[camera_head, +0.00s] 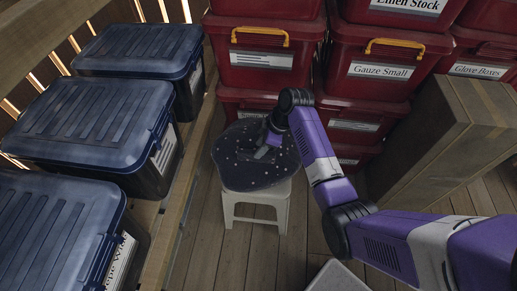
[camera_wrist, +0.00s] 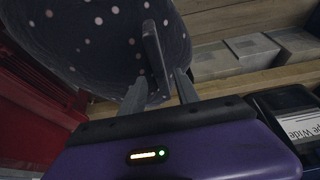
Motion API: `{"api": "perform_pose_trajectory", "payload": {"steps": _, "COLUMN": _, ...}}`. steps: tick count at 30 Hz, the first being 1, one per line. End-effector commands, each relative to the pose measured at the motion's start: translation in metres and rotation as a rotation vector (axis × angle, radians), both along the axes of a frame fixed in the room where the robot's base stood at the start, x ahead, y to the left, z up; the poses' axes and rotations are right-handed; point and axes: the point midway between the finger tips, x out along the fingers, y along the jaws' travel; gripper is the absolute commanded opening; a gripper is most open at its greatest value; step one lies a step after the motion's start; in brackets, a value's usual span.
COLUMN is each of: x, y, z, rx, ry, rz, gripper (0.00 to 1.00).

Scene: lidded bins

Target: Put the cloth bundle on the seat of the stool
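The cloth bundle (camera_head: 236,170) is dark with pale pink dots and sits over the seat of a pale stool (camera_head: 256,197). It hides nearly all of the seat and hangs past its edges. My gripper (camera_head: 267,150) is above the bundle, pointing at it. In the wrist view the bundle (camera_wrist: 95,45) fills the upper left. There the two fingers of my gripper (camera_wrist: 161,78) stand apart, with a grey upright tab (camera_wrist: 155,55) between them. A gap shows beside the right finger. Whether the tab belongs to the bundle is unclear.
Blue lidded bins (camera_head: 85,120) stand on a wooden shelf at left. Stacked red bins (camera_head: 262,60) rise close behind the stool. A tall brown box (camera_head: 445,135) stands at right. Plank floor (camera_head: 215,255) is clear in front of the stool.

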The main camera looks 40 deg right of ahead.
Motion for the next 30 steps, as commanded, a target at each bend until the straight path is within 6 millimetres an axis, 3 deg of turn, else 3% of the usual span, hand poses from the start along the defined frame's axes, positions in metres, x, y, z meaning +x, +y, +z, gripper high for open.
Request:
{"api": "perform_pose_trajectory", "payload": {"steps": 9, "x": -0.019, "y": -0.016, "z": 0.062, "rx": -0.002, "ry": -0.003, "rz": -0.002, "gripper": 0.38}}
{"api": "perform_pose_trajectory", "payload": {"steps": 16, "x": -0.028, "y": -0.022, "z": 0.088, "rx": -0.001, "ry": -0.002, "rz": -0.001, "gripper": 0.38}}
{"api": "perform_pose_trajectory", "payload": {"steps": 25, "x": -0.031, "y": -0.022, "z": 0.091, "rx": 0.0, "ry": -0.001, "rz": -0.004, "gripper": 0.38}}
{"api": "perform_pose_trajectory", "payload": {"steps": 30, "x": -0.04, "y": 0.002, "z": 0.061, "rx": -0.011, "ry": -0.025, "rz": -0.067, "gripper": 0.38}}
